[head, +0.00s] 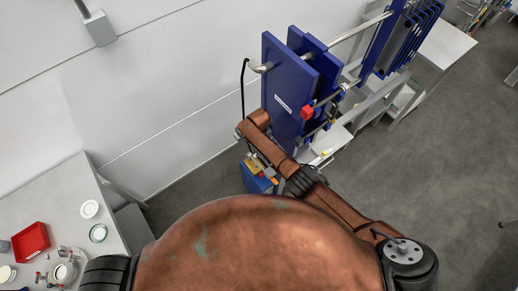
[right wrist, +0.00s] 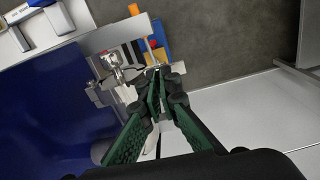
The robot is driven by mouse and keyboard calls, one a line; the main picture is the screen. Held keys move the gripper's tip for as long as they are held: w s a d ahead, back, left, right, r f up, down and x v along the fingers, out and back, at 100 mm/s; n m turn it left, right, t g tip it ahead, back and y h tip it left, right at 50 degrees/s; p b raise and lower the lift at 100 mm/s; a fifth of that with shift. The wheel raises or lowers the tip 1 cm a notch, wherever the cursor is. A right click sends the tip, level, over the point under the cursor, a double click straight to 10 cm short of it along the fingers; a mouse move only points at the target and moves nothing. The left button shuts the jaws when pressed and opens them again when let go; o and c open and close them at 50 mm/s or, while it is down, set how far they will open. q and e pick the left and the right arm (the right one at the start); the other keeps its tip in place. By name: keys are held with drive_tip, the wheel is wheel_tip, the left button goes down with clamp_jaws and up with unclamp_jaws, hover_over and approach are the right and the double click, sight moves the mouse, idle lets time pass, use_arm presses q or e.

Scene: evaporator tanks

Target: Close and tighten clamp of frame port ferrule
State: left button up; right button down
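My right arm reaches to the plate's lower left edge. My right gripper (right wrist: 164,76) has its green fingers converging just right of the fitting, with their tips close together. Whether they hold something is hidden. My left gripper is out of view.
Brass and orange small parts (head: 254,166) lie near my right arm. A table (head: 105,222) at the lower left holds a red tray (head: 30,241) and several small parts. Grey floor at the right is open.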

drive_tip(key=m, duration=0.3)
drive_tip(key=shift+s+f+m, duration=0.1)
drive_tip(key=shift+s+m, duration=0.15)
drive_tip(key=shift+m, duration=0.15)
drive_tip(key=m, duration=0.3)
drive_tip(key=shift+a+m+p, duration=0.15)
drive_tip(key=shift+m+p, duration=0.15)
drive_tip(key=shift+p, duration=0.1)
drive_tip(key=m, duration=0.3)
drive_tip(key=shift+a+m, duration=0.1)
drive_tip(key=shift+m, duration=0.2)
drive_tip(key=m, duration=0.3)
drive_tip(key=shift+a+m, duration=0.1)
drive_tip(key=shift+m, duration=0.2)
drive_tip(key=m, duration=0.3)
drive_tip(key=shift+w+m+b, duration=0.1)
drive_tip(key=shift+m+b, duration=0.2)
drive_tip(key=m, duration=0.3)
drive_tip(key=shift+a+m, duration=0.1)
drive_tip(key=shift+m, duration=0.3)
drive_tip(key=m+b, duration=0.1)
drive_tip(key=m, duration=0.3)
drive_tip(key=shift+w, duration=0.15)
drive_tip(key=shift+w+m+b, duration=0.1)
drive_tip(key=shift+m+b, duration=0.3)
drive_tip(key=shift+m, duration=1)
